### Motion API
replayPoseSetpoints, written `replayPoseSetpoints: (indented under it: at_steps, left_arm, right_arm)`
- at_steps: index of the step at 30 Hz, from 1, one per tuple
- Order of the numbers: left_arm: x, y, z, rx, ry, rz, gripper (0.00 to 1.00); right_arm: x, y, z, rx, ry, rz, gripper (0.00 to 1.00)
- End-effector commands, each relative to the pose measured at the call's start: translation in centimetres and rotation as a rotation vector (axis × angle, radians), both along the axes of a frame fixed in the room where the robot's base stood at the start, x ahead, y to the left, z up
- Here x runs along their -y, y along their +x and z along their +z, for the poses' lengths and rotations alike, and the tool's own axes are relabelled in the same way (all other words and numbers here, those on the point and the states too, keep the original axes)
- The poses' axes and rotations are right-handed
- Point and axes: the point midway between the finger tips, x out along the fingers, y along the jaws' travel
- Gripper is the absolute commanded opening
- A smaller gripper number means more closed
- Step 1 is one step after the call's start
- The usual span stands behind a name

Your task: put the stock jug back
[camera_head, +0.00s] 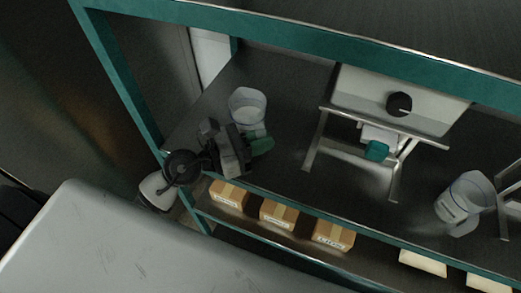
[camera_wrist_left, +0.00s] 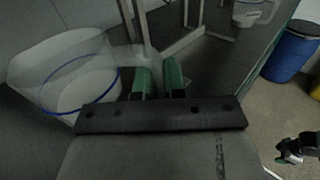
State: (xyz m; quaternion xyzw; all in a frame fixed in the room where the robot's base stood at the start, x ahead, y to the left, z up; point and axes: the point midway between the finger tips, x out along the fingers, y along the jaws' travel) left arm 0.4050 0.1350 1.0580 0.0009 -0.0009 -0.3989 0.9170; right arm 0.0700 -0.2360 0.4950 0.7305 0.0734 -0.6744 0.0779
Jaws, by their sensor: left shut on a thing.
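A clear jug (camera_head: 248,108) stands upright at the left end of the dark shelf in the head view. It shows large at the left of the left wrist view (camera_wrist_left: 85,85), with a blue ring around it. My left gripper (camera_head: 262,146) is at the near side of this jug. In the left wrist view, its green fingers (camera_wrist_left: 159,80) are shut on the jug's handle side; the grip itself is partly hidden. A second clear jug (camera_head: 465,200) stands at the right of the shelf.
A metal stand with a pale hopper and black knob (camera_head: 399,104) stands mid-shelf, with a teal part (camera_head: 376,150) below. Teal frame posts and beams bound the shelf. Labelled cardboard boxes (camera_head: 279,214) sit on the lower shelf. A blue drum (camera_wrist_left: 292,52) stands on the floor.

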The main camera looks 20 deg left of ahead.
Motion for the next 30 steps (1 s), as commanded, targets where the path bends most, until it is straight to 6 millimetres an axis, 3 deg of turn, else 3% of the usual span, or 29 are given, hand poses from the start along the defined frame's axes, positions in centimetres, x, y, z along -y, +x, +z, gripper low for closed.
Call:
replayPoseSetpoints:
  at_steps: [4, 9, 14, 22, 23, 27, 30]
  left_arm:
    - [0.0, 0.0, -1.8, 0.0, -0.003, 0.002, 0.0]
    - [0.0, 0.0, -3.9, 0.001, -0.002, 0.002, 0.0]
    - [0.0, 0.0, -4.0, 0.005, -0.001, 0.001, 0.0]
    - [0.0, 0.0, -4.5, 0.004, -0.001, 0.001, 0.0]
    - [0.0, 0.0, -4.4, 0.002, -0.001, 0.001, 0.13]
    - [0.0, 0.0, -4.4, 0.001, -0.001, 0.001, 0.35]
    - [0.0, 0.0, -4.4, 0.001, -0.001, 0.001, 0.36]
  right_arm:
    - [0.0, -0.4, -0.9, -0.007, -0.001, 0.0, 0.55]
    - [0.0, 0.7, -1.6, 0.01, 0.0, 0.0, 0.55]
    - [-0.1, 1.7, -1.4, 0.025, 0.001, 0.0, 0.55]
    - [-0.1, 1.4, -1.9, 0.022, 0.002, 0.001, 0.55]
    - [-0.1, 1.3, -1.8, 0.021, 0.001, 0.001, 0.55]
    - [-0.1, 1.0, -1.8, 0.016, 0.001, 0.001, 0.55]
    - [-0.1, 0.9, -1.8, 0.014, 0.001, 0.001, 0.55]
